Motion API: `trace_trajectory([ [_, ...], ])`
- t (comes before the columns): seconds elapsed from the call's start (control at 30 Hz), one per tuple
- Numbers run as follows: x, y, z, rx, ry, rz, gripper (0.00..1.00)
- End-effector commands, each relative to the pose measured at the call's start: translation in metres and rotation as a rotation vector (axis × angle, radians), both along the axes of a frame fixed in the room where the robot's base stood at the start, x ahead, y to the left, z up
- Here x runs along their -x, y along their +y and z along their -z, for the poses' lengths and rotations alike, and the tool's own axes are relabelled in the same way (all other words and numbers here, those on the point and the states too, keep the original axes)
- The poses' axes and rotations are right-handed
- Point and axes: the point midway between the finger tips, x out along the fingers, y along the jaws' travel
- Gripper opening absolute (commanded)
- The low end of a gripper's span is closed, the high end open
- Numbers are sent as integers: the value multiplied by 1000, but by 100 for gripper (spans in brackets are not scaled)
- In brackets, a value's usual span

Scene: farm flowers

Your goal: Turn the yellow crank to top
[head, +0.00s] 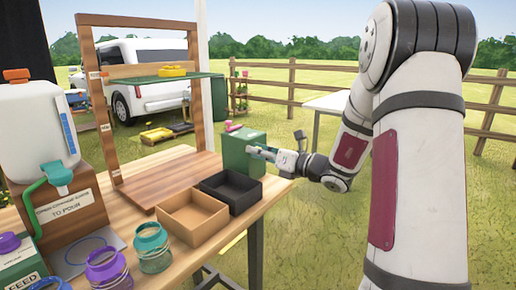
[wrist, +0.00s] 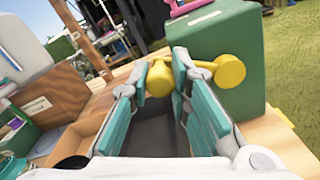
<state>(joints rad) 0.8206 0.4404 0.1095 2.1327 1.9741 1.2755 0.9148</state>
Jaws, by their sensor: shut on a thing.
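The yellow crank (wrist: 229,71) is on the side of the green box (wrist: 240,36). Its round hub is at the right in the wrist view, and its arm runs left to a knob that sits between my fingers. My gripper (wrist: 166,75), with teal pads, is shut on that knob. In the head view the green box (head: 236,150) stands at the table's far right corner, and my gripper (head: 262,153) is at its right side. The crank cannot be made out in the head view.
A black tray (head: 230,173) and a brown tray (head: 192,204) sit near the box on the wooden table (head: 219,238). A pink part (head: 233,127) is on top of the box. A wooden frame (head: 195,84), a white jug (head: 33,130) and jars (head: 152,254) stand left.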

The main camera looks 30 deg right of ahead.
Motion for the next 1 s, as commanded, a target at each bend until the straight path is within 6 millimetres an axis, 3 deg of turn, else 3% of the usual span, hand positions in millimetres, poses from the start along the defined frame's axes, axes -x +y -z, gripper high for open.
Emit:
trace_trajectory([
  [0.27, 0, -1, -1, -1, -2, 3, 0],
  [0.3, 0, -1, -1, -1, -2, 3, 25],
  [0.37, 0, -1, -1, -1, -2, 3, 38],
  [0.77, 4, -3, 0, 1, -1, 3, 40],
  [1.0, 39, -17, 0, 0, 0, 5, 40],
])
